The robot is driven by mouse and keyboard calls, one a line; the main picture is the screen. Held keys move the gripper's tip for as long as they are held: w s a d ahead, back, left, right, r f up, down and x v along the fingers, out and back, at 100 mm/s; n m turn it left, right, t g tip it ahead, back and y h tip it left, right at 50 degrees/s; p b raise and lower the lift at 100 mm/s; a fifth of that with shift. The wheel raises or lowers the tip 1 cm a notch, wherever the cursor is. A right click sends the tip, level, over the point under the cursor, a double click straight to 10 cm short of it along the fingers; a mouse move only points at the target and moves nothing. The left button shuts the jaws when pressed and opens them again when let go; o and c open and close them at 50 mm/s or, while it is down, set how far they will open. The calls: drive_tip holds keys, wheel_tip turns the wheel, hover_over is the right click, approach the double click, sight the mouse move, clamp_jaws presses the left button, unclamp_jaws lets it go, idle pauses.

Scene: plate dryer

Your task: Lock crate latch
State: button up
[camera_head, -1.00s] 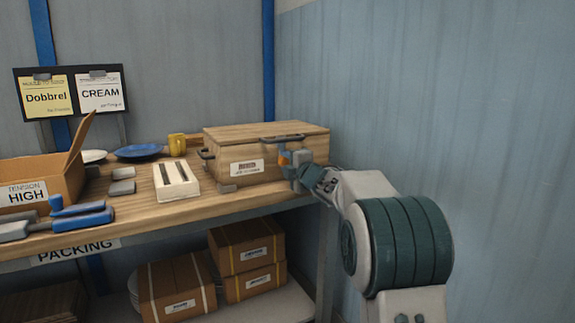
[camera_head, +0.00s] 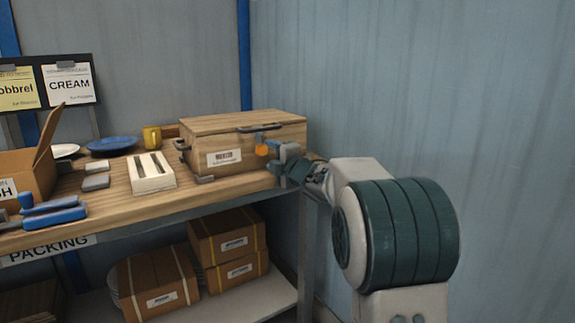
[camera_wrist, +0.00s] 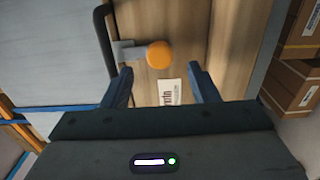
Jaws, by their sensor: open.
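The wooden crate (camera_head: 205,137) stands shut on the right end of the packing bench, with a dark handle (camera_head: 259,128) on its lid edge. Its latch has an orange round knob (camera_head: 261,150) on the front face. In the wrist view the knob (camera_wrist: 159,54) sits at the end of a grey latch arm (camera_wrist: 128,51), beside a black bar handle (camera_wrist: 104,40). My gripper (camera_wrist: 162,78) is open, its two fingers apart, pointing at the crate front. The knob shows just beyond the fingertips, between their lines. In the head view my gripper (camera_head: 284,158) partly hides the crate's right front.
A white slotted block (camera_head: 151,173), a yellow mug (camera_head: 152,137) and a blue plate (camera_head: 112,145) stand left of the crate. Taped boxes (camera_head: 228,240) fill the shelf below. A wall is close on the right.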

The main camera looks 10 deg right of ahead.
drive_tip(key=v, duration=0.9)
drive_tip(key=shift+p, duration=0.4)
drive_tip(key=s+d+r+m+g+h+p, duration=0.3)
drive_tip(key=s+r+m+g+h+p, duration=0.3)
drive_tip(key=s+m+p, duration=0.65)
drive_tip(key=s+a+r+m+g+p, duration=0.1)
drive_tip(key=s+a+m+g+p, duration=0.1)
drive_tip(key=s+p, duration=0.3)
drive_tip(key=s+a+r+m+g+p, duration=0.1)
drive_tip(key=s+a+m+g+p, duration=0.2)
drive_tip(key=s+p, duration=0.3)
drive_tip(key=s+a+r+m+g+p, duration=0.1)
drive_tip(key=s+a+m+g+p, duration=0.1)
drive_tip(key=s+p, duration=0.4)
drive_tip(key=s+m+g, duration=0.1)
drive_tip(key=s+m, duration=0.1)
drive_tip(key=s, duration=0.3)
drive_tip(key=shift+s+a+m, duration=0.1)
drive_tip(key=shift+a+m, duration=0.05)
drive_tip(key=shift+m, duration=0.1)
